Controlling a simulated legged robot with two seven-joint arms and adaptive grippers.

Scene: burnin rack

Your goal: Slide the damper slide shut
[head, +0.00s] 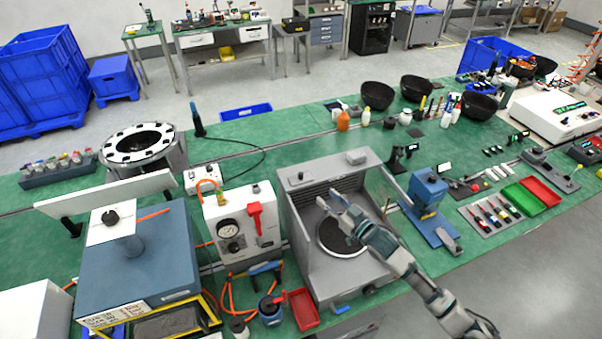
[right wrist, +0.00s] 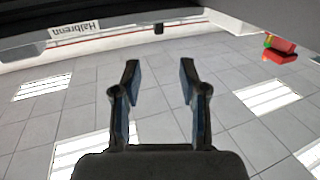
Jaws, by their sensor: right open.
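A grey open-fronted booth (head: 294,215) stands on the green bench, with slats on its back wall and a dark round plate (head: 340,238) inside. A small grey block (head: 357,156) sits on its top edge, toward the right; it may be the damper slide, but I cannot tell how far it is open. My right gripper (head: 328,199) is open and empty, over the booth's interior in the head view, below the block and apart from it. In the right wrist view its two fingers (right wrist: 156,85) are spread with nothing between them. My left gripper is not in view.
A white gauge box with a red lever (head: 256,213) stands left of the booth. A blue press-like device (head: 428,190) stands to its right. A red tray (head: 304,309) and orange hose lie at the front left.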

